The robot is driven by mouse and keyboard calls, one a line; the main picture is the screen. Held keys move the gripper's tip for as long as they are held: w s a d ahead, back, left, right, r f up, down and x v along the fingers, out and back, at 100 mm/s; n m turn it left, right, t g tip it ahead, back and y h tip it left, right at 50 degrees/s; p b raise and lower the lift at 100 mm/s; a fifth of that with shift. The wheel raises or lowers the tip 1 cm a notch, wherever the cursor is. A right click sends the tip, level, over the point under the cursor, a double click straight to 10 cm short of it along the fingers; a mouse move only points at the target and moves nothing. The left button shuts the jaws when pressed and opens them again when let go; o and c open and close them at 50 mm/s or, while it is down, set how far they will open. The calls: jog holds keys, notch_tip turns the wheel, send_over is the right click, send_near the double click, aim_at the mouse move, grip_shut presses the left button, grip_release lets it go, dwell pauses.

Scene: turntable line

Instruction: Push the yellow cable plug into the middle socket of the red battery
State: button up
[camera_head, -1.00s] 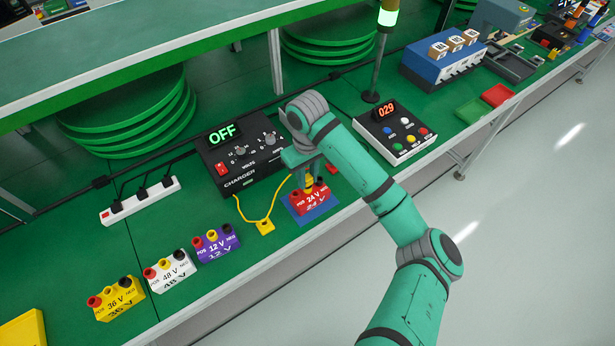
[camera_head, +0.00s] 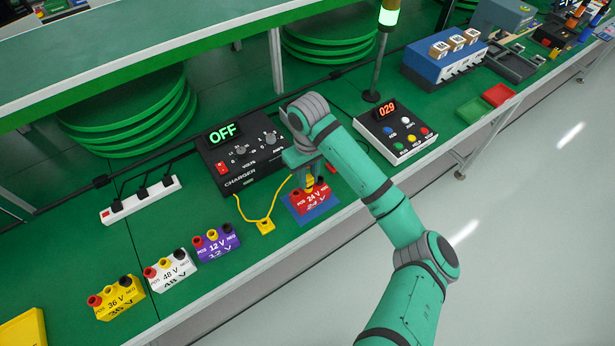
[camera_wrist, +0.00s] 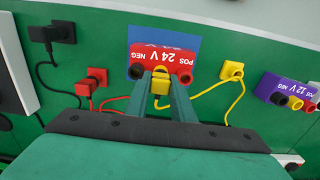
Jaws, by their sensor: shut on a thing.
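The red 24 V battery (camera_head: 314,201) stands on a blue mat (camera_head: 297,214) near the bench's front edge. In the wrist view the battery (camera_wrist: 160,53) has a dark socket, a middle one and a red one. My gripper (camera_head: 309,179) is over its middle. In the wrist view my gripper (camera_wrist: 161,78) is shut on a yellow plug (camera_wrist: 160,87), lined up with the middle socket. The fingers hide the joint, so I cannot tell how deep the plug sits. A yellow cable (camera_head: 284,188) runs beside it to a yellow block (camera_head: 265,227) on the bench.
The charger (camera_head: 240,160), reading OFF, stands behind. Purple 12 V (camera_head: 217,246), white 48 V (camera_head: 170,271) and yellow 36 V (camera_head: 120,300) batteries stand left. A button box (camera_head: 396,135) is right. Red (camera_wrist: 97,76) and black (camera_wrist: 60,31) plugs with cables lie near the battery.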

dwell(0.4)
jog(key=o, duration=1)
jog(key=shift+r, duration=1.55)
jog(key=shift+s+d+r, duration=0.1)
jog(key=shift+r, duration=2.05)
